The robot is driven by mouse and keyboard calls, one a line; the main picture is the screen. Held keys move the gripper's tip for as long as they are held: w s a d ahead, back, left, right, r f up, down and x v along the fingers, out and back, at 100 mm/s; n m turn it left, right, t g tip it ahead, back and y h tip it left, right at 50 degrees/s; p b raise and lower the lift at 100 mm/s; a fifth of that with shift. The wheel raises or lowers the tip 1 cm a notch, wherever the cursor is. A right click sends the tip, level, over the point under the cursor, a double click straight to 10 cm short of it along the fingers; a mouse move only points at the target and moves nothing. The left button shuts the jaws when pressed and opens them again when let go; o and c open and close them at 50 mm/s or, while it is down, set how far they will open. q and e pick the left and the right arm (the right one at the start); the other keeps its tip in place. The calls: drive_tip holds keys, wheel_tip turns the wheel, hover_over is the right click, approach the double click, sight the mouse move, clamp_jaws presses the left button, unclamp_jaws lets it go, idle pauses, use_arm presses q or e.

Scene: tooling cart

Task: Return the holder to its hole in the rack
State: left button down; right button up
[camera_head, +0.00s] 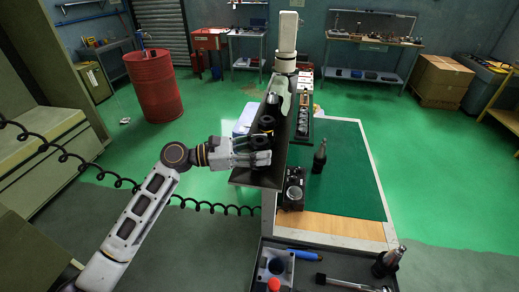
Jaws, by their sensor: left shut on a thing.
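Other dark round pieces (266,122) show on the rack just beyond the fingers. A dark tapered holder (320,157) stands upright on the green mat, to the right of the rack. Another holder (388,262) stands tilted on the front tray.
The green mat (352,180) is mostly clear. The front tray holds a blue-handled tool (305,255), a long tool (345,282) and a grey block (276,262).

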use_arm(q)
drive_tip(key=shift+f, duration=0.1)
idle(0.7)
drive_tip(key=c, duration=0.7)
unclamp_jaws()
drive_tip(key=shift+o, duration=0.4)
drive_tip(key=shift+f, duration=0.1)
drive_tip(key=shift+f, duration=0.15)
drive_tip(key=s+a, duration=0.2)
drive_tip(key=a, duration=1)
drive_tip(key=shift+m, duration=0.3)
